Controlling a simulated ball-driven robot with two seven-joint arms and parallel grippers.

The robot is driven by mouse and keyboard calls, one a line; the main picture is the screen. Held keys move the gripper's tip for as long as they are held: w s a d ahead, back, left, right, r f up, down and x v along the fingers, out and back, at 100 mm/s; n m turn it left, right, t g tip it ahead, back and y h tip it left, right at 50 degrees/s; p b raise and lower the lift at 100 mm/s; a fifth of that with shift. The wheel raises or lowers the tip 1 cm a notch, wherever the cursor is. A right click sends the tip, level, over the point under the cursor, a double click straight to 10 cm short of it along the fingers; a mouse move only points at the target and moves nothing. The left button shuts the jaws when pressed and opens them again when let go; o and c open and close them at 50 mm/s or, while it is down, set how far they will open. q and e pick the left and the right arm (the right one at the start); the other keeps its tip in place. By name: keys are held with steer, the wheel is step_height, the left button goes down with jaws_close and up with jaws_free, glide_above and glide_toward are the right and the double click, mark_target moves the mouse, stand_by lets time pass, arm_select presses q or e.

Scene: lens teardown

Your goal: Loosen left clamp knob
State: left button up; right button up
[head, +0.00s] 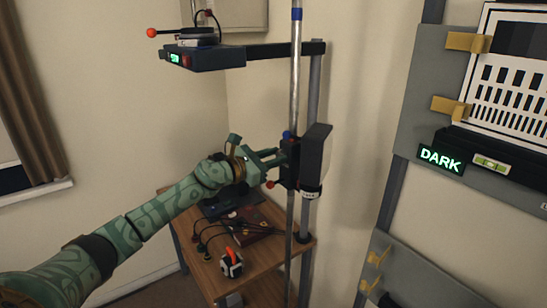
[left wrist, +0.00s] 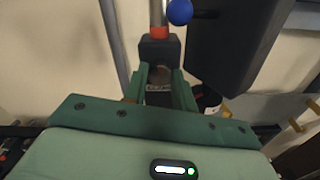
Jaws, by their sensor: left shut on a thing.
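My left gripper (head: 272,157) reaches in from the left to the dark clamp block (head: 291,160) on the upright metal rod (head: 295,85). In the left wrist view its two green fingers (left wrist: 160,88) are closed around a dark, rounded knob (left wrist: 161,75) at the clamp's front. The knob is mostly hidden by the fingers in the head view. The clamp block (left wrist: 159,50) stands behind the fingertips, with an orange-red collar above it. A blue ball (left wrist: 180,12) sits above and right of the fingers. My right gripper is not in view.
A dark box-shaped head (head: 314,153) is mounted right of the rod. A small red ball (head: 270,184) sticks out below my gripper. A wooden table (head: 262,287) below holds cables and a small device (head: 231,263). A shelf (head: 220,57) with a green display juts out above.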

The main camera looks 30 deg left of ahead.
arm_select(q)
steer(key=shift+n, duration=0.4)
steer(key=n+p, duration=0.1)
steer(key=n, duration=0.2)
steer(key=shift+r+n+p, duration=0.15)
steer(key=shift+n+p, duration=0.15)
steer(key=shift+n, duration=0.1)
steer(key=n+p, duration=0.1)
steer(key=n, duration=0.3)
steer(key=shift+n+p, duration=0.3)
steer(key=shift+p, duration=0.1)
steer(key=n+p, duration=0.2)
steer(key=n, duration=0.3)
steer(key=shift+a, duration=0.1)
steer(key=shift+n+p, duration=0.95)
steer(key=shift+n, duration=1.05)
steer(key=o, duration=1)
steer(key=shift+f, duration=0.2)
